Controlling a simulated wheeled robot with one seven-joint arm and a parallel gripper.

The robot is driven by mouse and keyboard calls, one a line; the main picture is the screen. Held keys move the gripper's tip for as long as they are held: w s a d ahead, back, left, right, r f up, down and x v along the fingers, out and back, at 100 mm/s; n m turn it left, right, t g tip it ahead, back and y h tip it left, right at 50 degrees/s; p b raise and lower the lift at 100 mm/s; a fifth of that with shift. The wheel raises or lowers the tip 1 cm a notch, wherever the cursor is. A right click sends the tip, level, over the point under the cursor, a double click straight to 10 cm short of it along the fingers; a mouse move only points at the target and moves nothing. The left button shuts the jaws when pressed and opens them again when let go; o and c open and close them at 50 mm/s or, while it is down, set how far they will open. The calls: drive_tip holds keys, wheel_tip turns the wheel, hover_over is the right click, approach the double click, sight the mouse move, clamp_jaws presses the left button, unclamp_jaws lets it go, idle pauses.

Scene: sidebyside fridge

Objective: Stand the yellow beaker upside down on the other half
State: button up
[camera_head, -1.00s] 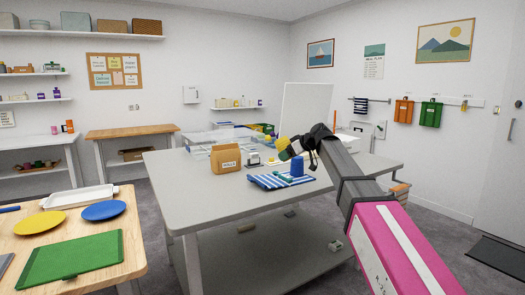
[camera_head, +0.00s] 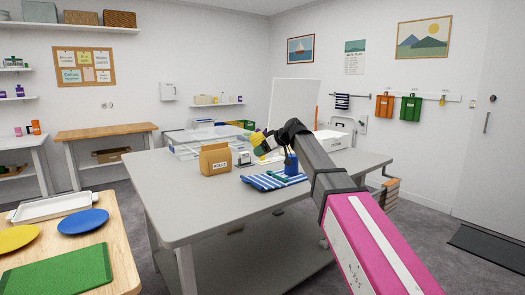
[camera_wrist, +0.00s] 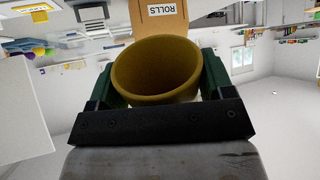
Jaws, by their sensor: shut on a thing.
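The yellow beaker (camera_head: 258,140) is held in the air above the grey table, up and left of the blue beaker. In the wrist view the yellow beaker (camera_wrist: 158,72) shows its round open mouth towards the camera, between two dark green fingers. My gripper (camera_head: 264,138) is shut on it. A blue beaker (camera_head: 291,165) stands on the blue-and-white striped cloth (camera_head: 262,182), partly hidden behind my arm. The rest of the cloth, left of the blue beaker, looks bare.
A brown bag marked ROLLS (camera_head: 215,158) stands left of the cloth. Clear bins (camera_head: 195,143) and a white board (camera_head: 296,105) are behind. The grey table's (camera_head: 190,205) front left is clear. A wooden table (camera_head: 120,270) with plates is at the left.

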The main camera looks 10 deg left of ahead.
drive_tip(key=shift+f, duration=5)
drive_tip(key=shift+f, duration=0.85)
drive_tip(key=o, duration=1.3)
drive_tip(key=v, duration=1.1)
drive_tip(key=shift+a, duration=0.1)
